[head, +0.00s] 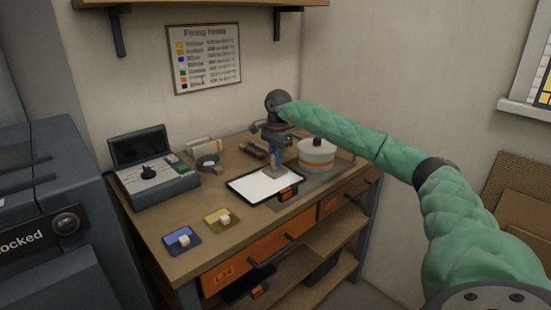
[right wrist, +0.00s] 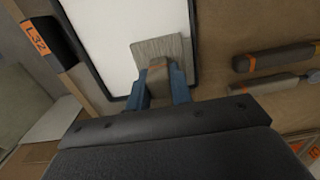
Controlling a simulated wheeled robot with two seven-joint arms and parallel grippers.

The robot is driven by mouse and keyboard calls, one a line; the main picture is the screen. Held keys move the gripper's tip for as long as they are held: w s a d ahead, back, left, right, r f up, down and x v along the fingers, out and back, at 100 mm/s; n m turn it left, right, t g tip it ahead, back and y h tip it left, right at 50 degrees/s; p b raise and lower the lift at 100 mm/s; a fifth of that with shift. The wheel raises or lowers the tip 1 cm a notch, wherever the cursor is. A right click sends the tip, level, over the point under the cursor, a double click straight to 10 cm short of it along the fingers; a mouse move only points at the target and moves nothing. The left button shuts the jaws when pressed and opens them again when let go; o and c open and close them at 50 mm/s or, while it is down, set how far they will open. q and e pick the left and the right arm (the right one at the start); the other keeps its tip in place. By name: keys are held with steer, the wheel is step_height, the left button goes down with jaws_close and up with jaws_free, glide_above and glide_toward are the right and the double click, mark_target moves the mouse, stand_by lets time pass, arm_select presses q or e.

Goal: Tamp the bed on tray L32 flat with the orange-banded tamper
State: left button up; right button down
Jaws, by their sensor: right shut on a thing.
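Tray L32 (head: 234,188) lies on the bench, a dark-rimmed tray with a smooth-looking white bed (head: 258,188). Its black handle with the orange L32 label (right wrist: 36,40) shows in the right wrist view. The plate is over the bed near the tray's far right side. I cannot tell whether it touches the bed. My left gripper is not in view.
A white round pot (head: 317,157) with an orange band stands right of the gripper. A grey control box (head: 155,175) stands left.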

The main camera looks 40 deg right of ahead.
stand_by(0.3)
steer(key=shift+r+p, duration=0.6)
steer(key=shift+r, duration=0.45)
steer(key=shift+r, duration=0.1)
steer(key=shift+r+p, duration=1.15)
steer(key=shift+r, duration=0.8)
steer(key=shift+s+f, duration=0.1)
